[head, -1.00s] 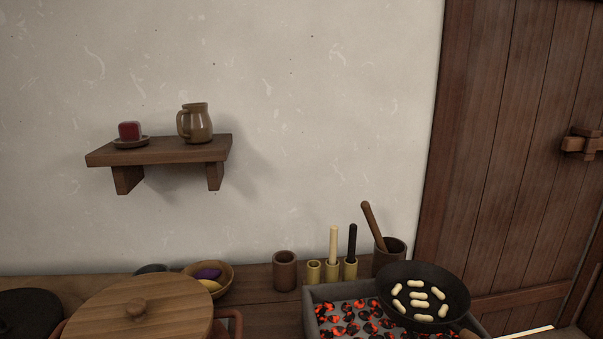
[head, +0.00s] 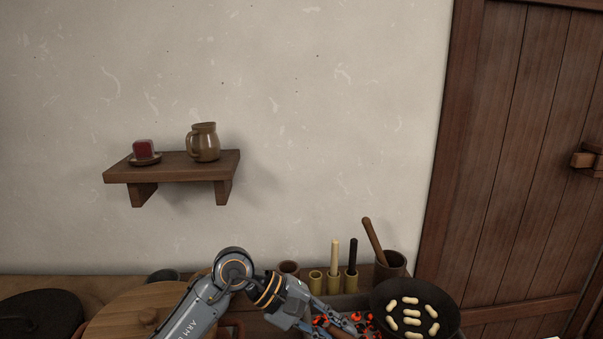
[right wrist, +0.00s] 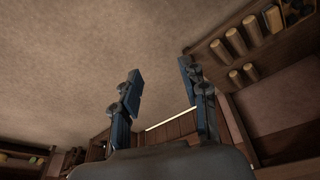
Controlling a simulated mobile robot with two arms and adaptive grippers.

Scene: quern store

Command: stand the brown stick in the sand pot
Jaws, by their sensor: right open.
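My left gripper (head: 329,322) is over the coals in the head view, with a brown stick (head: 341,333) between its fingers. Only a short piece of that stick shows, so its tilt is unclear. A reddish-brown pot (head: 289,267) stands partly hidden behind my left arm; its inside cannot be made out, so I cannot tell if it holds sand. A wider dark brown pot (head: 391,264) to the right holds another brown stick (head: 373,241), leaning left. My right gripper (right wrist: 162,88) is open and empty in the right wrist view, outside the head view.
Small yellow cups stand between the pots: one without a stick (head: 316,283), one with a cream stick (head: 334,259), one with a black stick (head: 353,256). A black pan (head: 380,306) with pale pieces sits at the right. A lidded pot (head: 125,310) stands left. A shelf (head: 175,172) hangs above.

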